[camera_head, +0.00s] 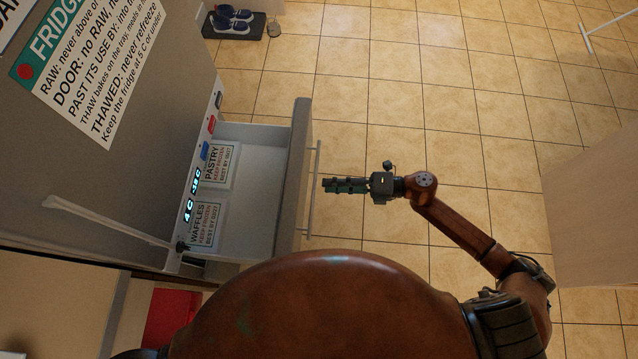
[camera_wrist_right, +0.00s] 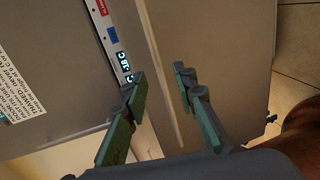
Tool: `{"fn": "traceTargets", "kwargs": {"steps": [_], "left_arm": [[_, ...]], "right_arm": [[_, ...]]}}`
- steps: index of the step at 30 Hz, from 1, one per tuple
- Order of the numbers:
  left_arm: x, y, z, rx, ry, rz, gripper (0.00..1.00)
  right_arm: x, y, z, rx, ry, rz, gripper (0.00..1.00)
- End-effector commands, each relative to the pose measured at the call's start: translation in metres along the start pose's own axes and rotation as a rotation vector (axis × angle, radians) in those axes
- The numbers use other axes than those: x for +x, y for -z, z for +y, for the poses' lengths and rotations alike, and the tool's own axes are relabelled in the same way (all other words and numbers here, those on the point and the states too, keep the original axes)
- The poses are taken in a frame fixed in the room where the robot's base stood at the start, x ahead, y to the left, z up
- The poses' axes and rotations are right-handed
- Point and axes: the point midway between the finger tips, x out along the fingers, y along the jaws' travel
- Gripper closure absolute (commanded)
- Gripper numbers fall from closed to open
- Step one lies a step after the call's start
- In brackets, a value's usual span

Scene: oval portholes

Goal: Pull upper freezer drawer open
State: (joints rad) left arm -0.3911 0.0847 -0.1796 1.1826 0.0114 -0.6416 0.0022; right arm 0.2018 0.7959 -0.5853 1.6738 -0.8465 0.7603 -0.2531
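The upper freezer drawer (camera_head: 297,160) stands pulled out from the fridge front in the head view. Its inside shows, with packs labelled PASTRY (camera_head: 221,164) and WAFFLES (camera_head: 205,223) lying in it. The drawer's bar handle (camera_head: 314,190) runs along its outer face. My right gripper (camera_head: 325,185) is just outside the handle, pointing at its middle, with a small gap seen from above. In the wrist view the right gripper (camera_wrist_right: 160,83) is open, its fingers apart, and the handle (camera_wrist_right: 160,75) shows between them. My left gripper is not in view.
The fridge (camera_head: 120,150) with its long door handle (camera_head: 110,222) is on the left. Shoes on a dark mat (camera_head: 235,25) lie at the top. A pale block (camera_head: 595,215) stands at the right. The tiled floor (camera_head: 430,110) between is clear.

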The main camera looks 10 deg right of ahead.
Motion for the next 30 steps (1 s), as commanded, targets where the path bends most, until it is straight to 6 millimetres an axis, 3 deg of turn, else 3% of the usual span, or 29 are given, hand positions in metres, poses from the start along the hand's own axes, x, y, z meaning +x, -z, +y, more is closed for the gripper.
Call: {"fn": "traceTargets", "kwargs": {"steps": [3, 10, 30], "left_arm": [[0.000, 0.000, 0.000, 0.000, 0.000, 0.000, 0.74], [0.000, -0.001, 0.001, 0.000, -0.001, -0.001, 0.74], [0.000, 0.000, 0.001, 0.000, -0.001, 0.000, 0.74]], "right_arm": [[-0.025, 0.001, -0.001, 0.001, 0.002, 0.000, 0.74], [-0.055, 0.000, 0.000, -0.001, 0.000, 0.000, 0.74], [-0.061, 0.000, 0.000, 0.000, -0.001, 0.001, 0.74]]}}
